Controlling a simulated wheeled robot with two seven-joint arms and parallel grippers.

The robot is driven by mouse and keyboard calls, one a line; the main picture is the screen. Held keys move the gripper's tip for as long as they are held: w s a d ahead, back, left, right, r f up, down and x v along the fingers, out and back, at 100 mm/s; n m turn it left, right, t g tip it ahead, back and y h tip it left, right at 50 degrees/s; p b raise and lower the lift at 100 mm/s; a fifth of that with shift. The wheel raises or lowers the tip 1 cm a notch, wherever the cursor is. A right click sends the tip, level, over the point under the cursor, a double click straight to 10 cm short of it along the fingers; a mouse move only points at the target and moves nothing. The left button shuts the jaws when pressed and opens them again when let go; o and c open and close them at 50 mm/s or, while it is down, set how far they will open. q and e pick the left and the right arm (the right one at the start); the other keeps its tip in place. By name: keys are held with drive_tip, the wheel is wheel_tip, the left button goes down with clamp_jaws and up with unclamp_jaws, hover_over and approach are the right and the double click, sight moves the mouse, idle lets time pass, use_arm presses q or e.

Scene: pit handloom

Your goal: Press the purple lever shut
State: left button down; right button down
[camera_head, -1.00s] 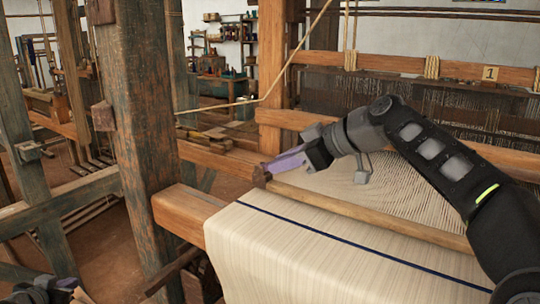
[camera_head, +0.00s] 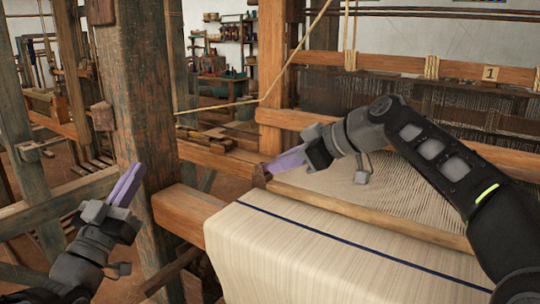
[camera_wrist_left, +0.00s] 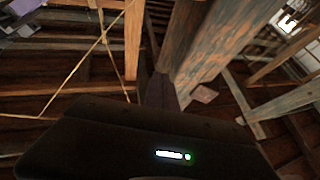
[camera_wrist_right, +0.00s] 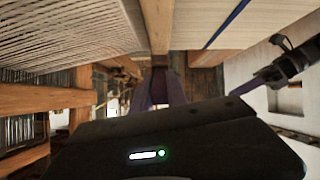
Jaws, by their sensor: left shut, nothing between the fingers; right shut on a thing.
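I cannot pick out a purple lever apart from my own purple fingers. My right gripper (camera_head: 270,167) reaches in from the right over the loom's cloth, its purple fingers shut against a small dark wooden piece (camera_head: 260,176) at the left end of the round wooden rod (camera_head: 375,217). What lies between those fingers is hidden; the right wrist view shows the fingertips (camera_wrist_right: 160,78) below a wooden bar. My left gripper (camera_head: 140,168) is raised in front of the thick post, shut and empty. It also shows in the right wrist view (camera_wrist_right: 310,45).
The thick weathered post (camera_head: 150,130) stands close behind my left gripper. A square wooden beam end (camera_head: 188,211) juts out between my arms. Cream cloth (camera_head: 320,260) with a dark blue stripe covers the front beam. Stretched threads (camera_head: 400,190) lie beyond the rod.

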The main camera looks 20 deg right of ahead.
use_arm(q)
drive_tip(key=s+d+r+m+g+h, duration=0.2)
drive_tip(key=s+d+r+g+h, duration=0.15)
drive_tip(key=s+d+h, duration=0.6)
drive_tip(key=w+d+r+n+g+y, duration=0.2)
drive_tip(key=w+d+n+g+y, duration=0.1)
drive_tip(key=d+g+y, duration=0.2)
drive_tip(key=shift+w+d+g+y, duration=0.15)
drive_tip(key=shift+d+g+y, duration=0.2)
drive_tip(key=shift+d+y, duration=1.2)
drive_tip(key=shift+w, duration=0.15)
